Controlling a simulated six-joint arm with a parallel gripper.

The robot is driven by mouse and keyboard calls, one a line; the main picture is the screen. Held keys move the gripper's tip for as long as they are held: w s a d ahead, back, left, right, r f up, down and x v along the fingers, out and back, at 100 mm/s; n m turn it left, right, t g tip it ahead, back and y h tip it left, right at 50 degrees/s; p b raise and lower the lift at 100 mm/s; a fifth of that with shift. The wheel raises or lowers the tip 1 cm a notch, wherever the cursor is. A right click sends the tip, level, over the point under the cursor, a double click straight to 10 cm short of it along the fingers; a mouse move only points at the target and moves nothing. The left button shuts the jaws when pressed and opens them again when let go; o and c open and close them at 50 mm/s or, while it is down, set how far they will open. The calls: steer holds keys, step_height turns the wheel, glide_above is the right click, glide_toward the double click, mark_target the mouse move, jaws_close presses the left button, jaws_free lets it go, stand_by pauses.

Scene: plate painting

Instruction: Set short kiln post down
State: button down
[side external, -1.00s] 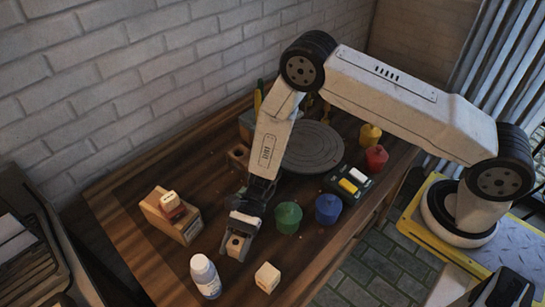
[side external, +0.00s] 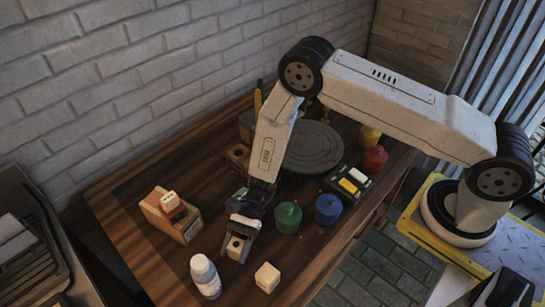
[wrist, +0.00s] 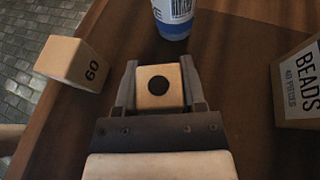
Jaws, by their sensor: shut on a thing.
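My gripper (side external: 239,241) is shut on a short kiln post (side external: 236,244), a pale block with a dark round hole in its face. In the wrist view the post (wrist: 160,86) sits between the two fingers of my gripper (wrist: 159,82). It is at the front part of the wooden table (side external: 125,194). I cannot tell whether its underside touches the table.
A pale block marked 60 (wrist: 73,63) stands right of the gripper in the side view (side external: 267,277). A white bottle (side external: 206,276) stands in front. A box marked BEADS (wrist: 302,88) is at left in the side view. Green (side external: 287,217) and blue (side external: 328,209) pots stand behind right.

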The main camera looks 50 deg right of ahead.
mark_target(240, 239)
steer(key=shift+f, duration=0.35)
steer(key=shift+c, duration=0.4)
jaws_free()
steer(key=shift+d, duration=0.1)
steer(key=shift+v, duration=3.8)
